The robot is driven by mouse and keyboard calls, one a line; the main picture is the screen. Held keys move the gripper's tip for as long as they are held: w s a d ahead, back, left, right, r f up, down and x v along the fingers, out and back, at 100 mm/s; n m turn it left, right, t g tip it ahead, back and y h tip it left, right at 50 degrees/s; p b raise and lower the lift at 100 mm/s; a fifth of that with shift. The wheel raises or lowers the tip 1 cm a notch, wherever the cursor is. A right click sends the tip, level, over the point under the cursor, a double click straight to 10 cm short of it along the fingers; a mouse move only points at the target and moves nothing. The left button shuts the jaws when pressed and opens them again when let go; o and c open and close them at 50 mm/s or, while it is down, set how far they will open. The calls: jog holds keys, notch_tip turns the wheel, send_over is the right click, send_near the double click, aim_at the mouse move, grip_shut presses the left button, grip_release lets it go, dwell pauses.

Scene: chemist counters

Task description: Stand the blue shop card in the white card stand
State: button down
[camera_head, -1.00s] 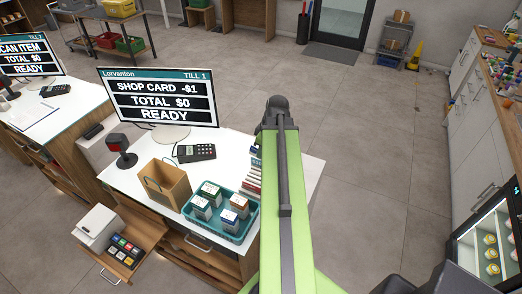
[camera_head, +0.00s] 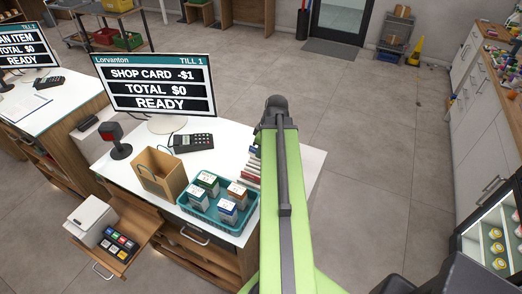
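My green arm (camera_head: 276,200) reaches up the middle of the view and ends in a dark joint. My gripper is out of view. I cannot make out a blue shop card or a white card stand. A stack of thin red, white and blue items (camera_head: 253,168) stands on the white counter (camera_head: 232,142), partly hidden behind my arm. The till screen (camera_head: 153,88) on this counter reads "SHOP CARD -$1", "TOTAL $0" and "READY".
The counter holds a teal tray (camera_head: 243,222) with several boxes, a paper bag (camera_head: 160,174), a card terminal (camera_head: 193,143) and a scanner (camera_head: 117,142). A drawer (camera_head: 120,262) stands open at lower left. Clear floor (camera_head: 375,150) lies right of the counter, before white cabinets (camera_head: 478,130).

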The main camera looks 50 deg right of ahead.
jog(key=shift+s+f, duration=0.1)
dwell(0.3)
jog(key=shift+s+b+x, duration=0.15)
jog(key=shift+b+x, duration=0.55)
jog(key=shift+b, duration=0.05)
jog(key=shift+s+b+x, duration=0.15)
jog(key=shift+b+x, duration=0.5)
jog(key=shift+b, duration=0.1)
jog(key=shift+d+f, duration=0.1)
jog(key=shift+f, duration=0.1)
jog(key=shift+f+b, duration=0.35)
jog(key=shift+b, duration=0.1)
jog(key=shift+f, duration=0.1)
jog(key=c, duration=2.1)
grip_release()
jog(key=shift+c, duration=0.2)
jog(key=o, duration=0.5)
